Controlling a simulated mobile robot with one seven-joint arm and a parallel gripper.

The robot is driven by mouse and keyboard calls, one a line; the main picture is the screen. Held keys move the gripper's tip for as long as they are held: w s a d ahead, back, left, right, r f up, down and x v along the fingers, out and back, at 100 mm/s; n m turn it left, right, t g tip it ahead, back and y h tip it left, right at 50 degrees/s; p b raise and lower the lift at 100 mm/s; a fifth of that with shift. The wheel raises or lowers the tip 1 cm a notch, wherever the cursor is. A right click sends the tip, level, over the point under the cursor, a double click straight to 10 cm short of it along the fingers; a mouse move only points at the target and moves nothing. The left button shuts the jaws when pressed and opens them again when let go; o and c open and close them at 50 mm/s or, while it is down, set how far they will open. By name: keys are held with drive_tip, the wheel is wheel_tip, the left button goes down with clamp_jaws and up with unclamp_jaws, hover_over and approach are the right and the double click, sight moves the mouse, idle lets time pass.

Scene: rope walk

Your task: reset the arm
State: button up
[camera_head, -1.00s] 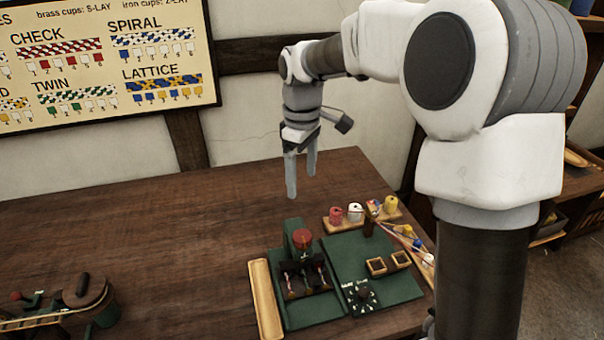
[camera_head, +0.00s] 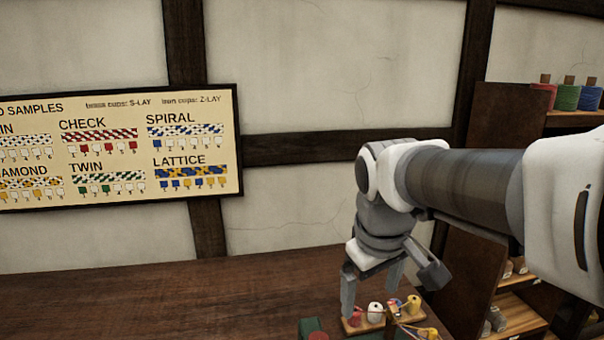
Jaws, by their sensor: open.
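My gripper (camera_head: 370,294) hangs at the end of my arm, right of the middle of the head view. Its two fingers point down and stand apart, with nothing visible between them. They appear in front of a small wooden tray (camera_head: 366,327) that bears red, white and yellow spools. I cannot tell the exact height of the fingertips above the table. My arm reaches in from the right edge, its long link nearly level.
The brown wooden table (camera_head: 150,300) is bare at left. A green fixture (camera_head: 311,328) shows partly at the bottom edge. A sample board (camera_head: 120,146) hangs on the wall. A shelf (camera_head: 520,318) stands at right, with red, green and blue spools (camera_head: 567,97) higher up.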

drive_tip(key=s+d+f+m+t, duration=0.1)
drive_tip(key=s+m, duration=0.1)
drive_tip(key=s, duration=0.3)
drive_tip(key=s+d+m+t, duration=0.1)
drive_tip(key=s+d+m, duration=0.1)
drive_tip(key=s, duration=0.4)
drive_tip(key=shift+s+d+f+m+t+y, duration=0.25)
drive_tip(key=shift+f+m+t+y, duration=0.1)
drive_tip(key=shift+m, duration=0.35)
